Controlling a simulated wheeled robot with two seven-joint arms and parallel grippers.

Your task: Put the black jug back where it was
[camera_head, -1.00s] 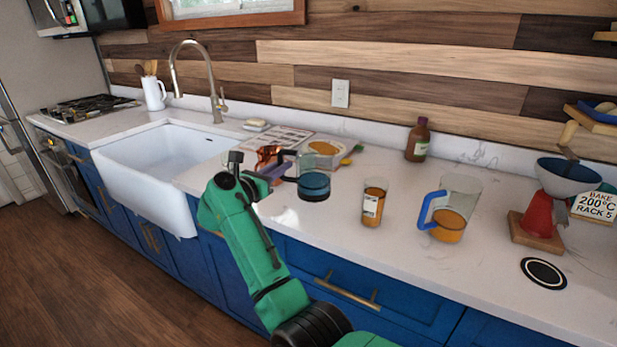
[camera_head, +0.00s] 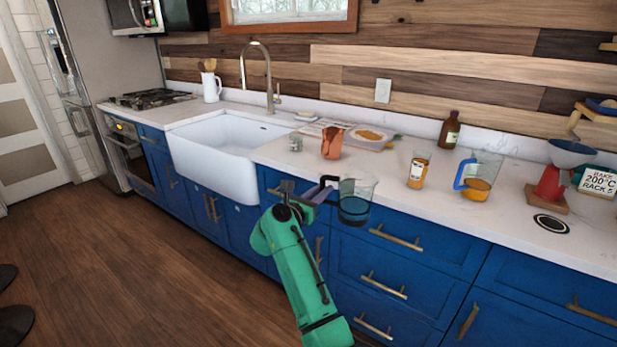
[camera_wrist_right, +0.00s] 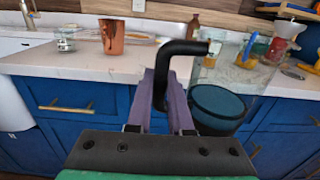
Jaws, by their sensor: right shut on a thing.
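The black jug (camera_head: 356,207) is a clear jug with a black handle and a dark teal lower part. My right gripper (camera_head: 317,192) is shut on its handle, and the jug hangs upright in front of the counter's front edge, clear of the worktop. In the right wrist view the purple fingers (camera_wrist_right: 170,103) grip the black handle (camera_wrist_right: 182,48), with the jug's body (camera_wrist_right: 217,106) on the right. My left gripper is not in view.
The pale worktop (camera_head: 395,175) holds a copper jug (camera_head: 332,143), a small glass (camera_head: 296,143), an orange-filled glass (camera_head: 417,172), a blue-handled jug (camera_head: 480,180), a brown bottle (camera_head: 450,131) and a round black disc (camera_head: 551,223). Bare counter lies between the copper jug and orange-filled glass.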

